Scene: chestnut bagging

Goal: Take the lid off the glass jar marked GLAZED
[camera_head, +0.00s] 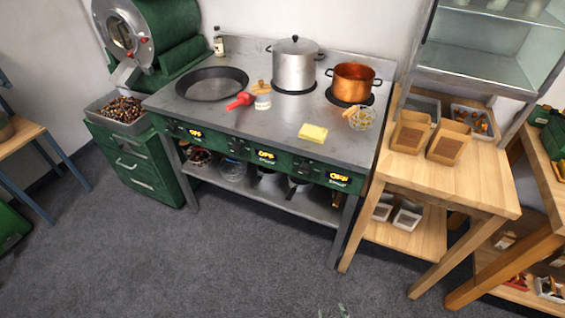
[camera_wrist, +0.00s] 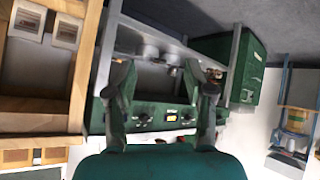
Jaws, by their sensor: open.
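A small jar (camera_head: 263,102) with a pale label and a tan lid (camera_head: 261,87) stands on the steel stove top in the head view. The lid is on it. The label is too small to read, so I cannot tell whether it says GLAZED. My gripper (camera_wrist: 166,82) shows in the wrist view with its two fingers wide apart and nothing between them. It is away from the jar, and the wrist view does not show the jar.
A red-handled object (camera_head: 240,101) lies close left of the jar. A wooden table (camera_head: 450,185) stands right. The grey floor in front is clear.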

